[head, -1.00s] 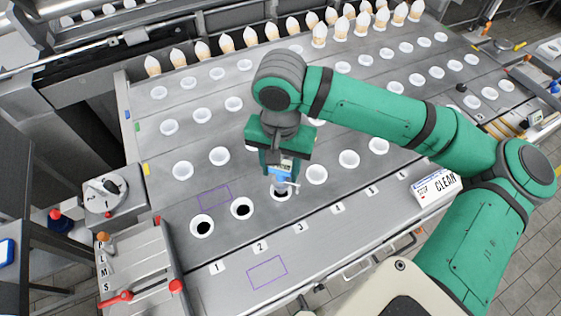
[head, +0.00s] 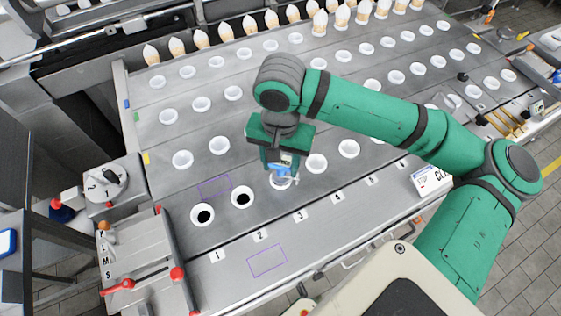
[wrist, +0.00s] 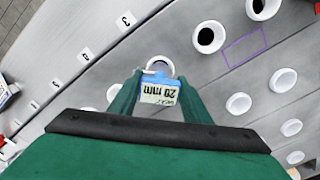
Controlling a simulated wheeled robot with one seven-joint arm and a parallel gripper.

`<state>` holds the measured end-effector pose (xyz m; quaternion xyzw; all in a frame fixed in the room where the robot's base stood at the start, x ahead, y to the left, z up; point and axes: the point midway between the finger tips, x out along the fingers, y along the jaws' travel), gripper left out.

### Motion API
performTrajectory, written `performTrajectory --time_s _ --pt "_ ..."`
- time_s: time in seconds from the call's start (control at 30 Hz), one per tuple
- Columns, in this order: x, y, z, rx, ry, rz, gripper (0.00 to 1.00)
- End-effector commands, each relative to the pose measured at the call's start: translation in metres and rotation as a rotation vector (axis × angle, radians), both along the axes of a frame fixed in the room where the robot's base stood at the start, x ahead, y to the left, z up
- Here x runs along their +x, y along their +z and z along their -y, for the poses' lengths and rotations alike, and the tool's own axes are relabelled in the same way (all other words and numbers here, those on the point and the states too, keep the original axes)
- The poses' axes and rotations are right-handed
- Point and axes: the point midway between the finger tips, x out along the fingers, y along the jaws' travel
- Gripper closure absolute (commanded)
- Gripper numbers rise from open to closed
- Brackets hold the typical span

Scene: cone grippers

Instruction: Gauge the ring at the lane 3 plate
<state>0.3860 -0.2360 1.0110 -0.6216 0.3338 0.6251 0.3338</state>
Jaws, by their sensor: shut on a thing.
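My gripper (head: 280,166) is shut on a small blue gauge (head: 283,172) with a pale label. In the wrist view the gauge's label (wrist: 159,94) reads 20 mm, upside down, between the green fingers. The lane 3 ring (head: 281,184) is white and round, directly below the gauge; it also shows in the wrist view (wrist: 160,60), partly hidden by the gauge. I cannot tell whether the gauge touches or enters it. The lane 3 number plate (head: 299,215) lies in front of the ring.
Dark-centred white rings sit at lane 1 (head: 202,215) and lane 2 (head: 242,197). Rows of rings and cones (head: 251,25) stand behind. A red-handled lever box (head: 145,266) and a dial box (head: 108,185) are at left. A purple outlined rectangle (head: 267,260) is bare.

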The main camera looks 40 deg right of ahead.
Motion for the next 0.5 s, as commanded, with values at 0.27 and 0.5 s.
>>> performTrajectory --time_s 0.27,0.5 --pt "0.0003 0.0003 0.0009 -0.002 -0.002 0.001 0.35" --pt "0.0003 0.0016 0.0006 -0.001 -0.001 0.001 0.35"
